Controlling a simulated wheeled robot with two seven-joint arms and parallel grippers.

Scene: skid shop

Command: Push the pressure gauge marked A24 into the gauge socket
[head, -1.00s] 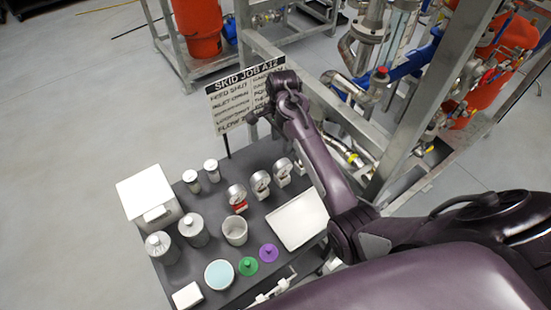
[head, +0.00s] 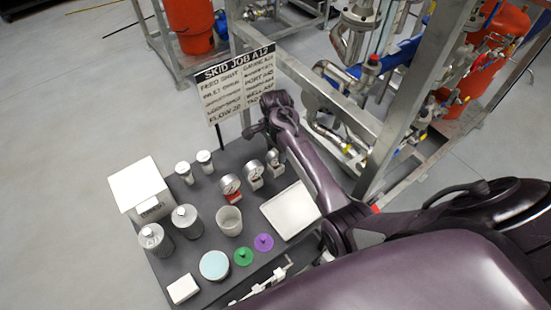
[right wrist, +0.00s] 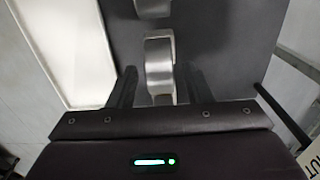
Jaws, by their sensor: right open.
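Three round-faced pressure gauges stand in a row on the dark table: a left one with a red base (head: 230,186), a middle one (head: 253,170) and a right one (head: 274,158). Their markings are too small to read, so I cannot tell which is A24. My right gripper (head: 262,132) is over the table's back edge, near the right gauge. In the right wrist view, its open fingers (right wrist: 160,76) are on either side of a silver gauge rim (right wrist: 160,62); I cannot tell if they touch it. I cannot pick out the gauge socket. My left gripper is not in view.
A sign (head: 237,84) headed SKID JOB A12 stands behind the table. A white tray (head: 291,210), a cup (head: 229,220), grey canisters (head: 186,222), a white box (head: 141,187) and green and purple discs share the tabletop. The pipe skid frame (head: 400,110) stands at right.

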